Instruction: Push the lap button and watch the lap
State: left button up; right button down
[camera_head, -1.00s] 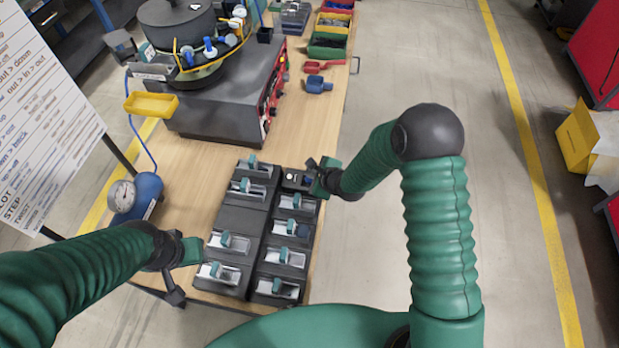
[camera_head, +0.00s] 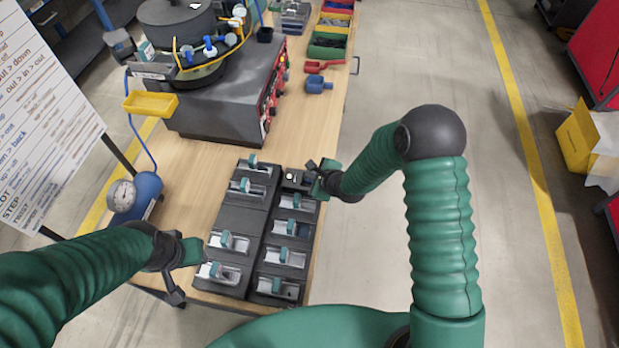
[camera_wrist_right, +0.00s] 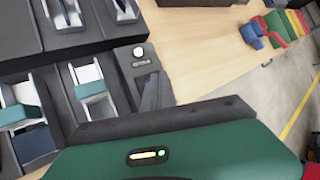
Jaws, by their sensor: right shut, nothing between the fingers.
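The button is a small round white cap (camera_wrist_right: 138,51) on a dark module at the top right corner of the black station block. The same module shows in the head view (camera_head: 291,177), partly covered by my gripper. My right gripper (camera_head: 315,176) is shut and empty, at the right edge of this module. In the right wrist view a dark finger (camera_wrist_right: 152,95) reaches over the module's lower part, below the white cap; they look apart in the picture. My left gripper (camera_head: 183,262) is left of the block, above the table's near left edge; its jaw gap is unclear.
The black block (camera_head: 237,215) holds several bays with teal and blue levers. Behind it stand the grey bowl feeder (camera_head: 215,110) and a yellow tray (camera_head: 151,104). A pressure gauge (camera_head: 122,195) is at the left. The wooden table (camera_head: 312,130) is bare behind the module.

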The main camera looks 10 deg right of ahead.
jog(key=shift+f, duration=0.4)
dwell(0.5)
jog(key=shift+r+p, duration=0.6)
jog(key=shift+r, duration=0.25)
jog(key=shift+r, duration=0.1)
notch_tip(320, 180, up, 5)
jog(key=p, duration=0.4)
dwell(0.3)
